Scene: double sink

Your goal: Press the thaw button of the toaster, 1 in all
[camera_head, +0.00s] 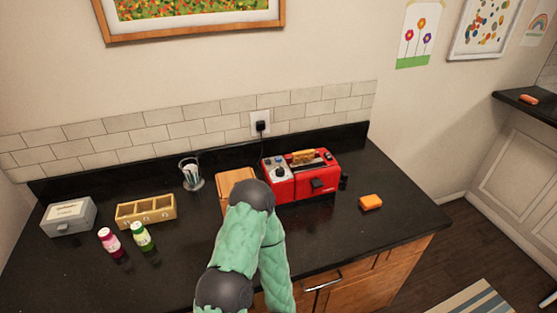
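The red toaster (328,174) stands on the black counter, near the wall. Its left part carries a pale control panel (275,178) with a dial and several small buttons, some blue. Which one is the thaw button is too small to tell. Bread (304,156) shows in the top slot, and a black lever sits on the front. One of my arms, green with dark joints, rises from the bottom edge and bends back down in front of the counter, left of the toaster. Neither gripper shows in this view.
A wooden board (232,178) lies left of the toaster, partly behind my arm. An orange sponge (370,202) lies to its right. Farther left are a glass (191,175), a wooden divided box (146,210), two bottles (141,237) and a grey box (69,217).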

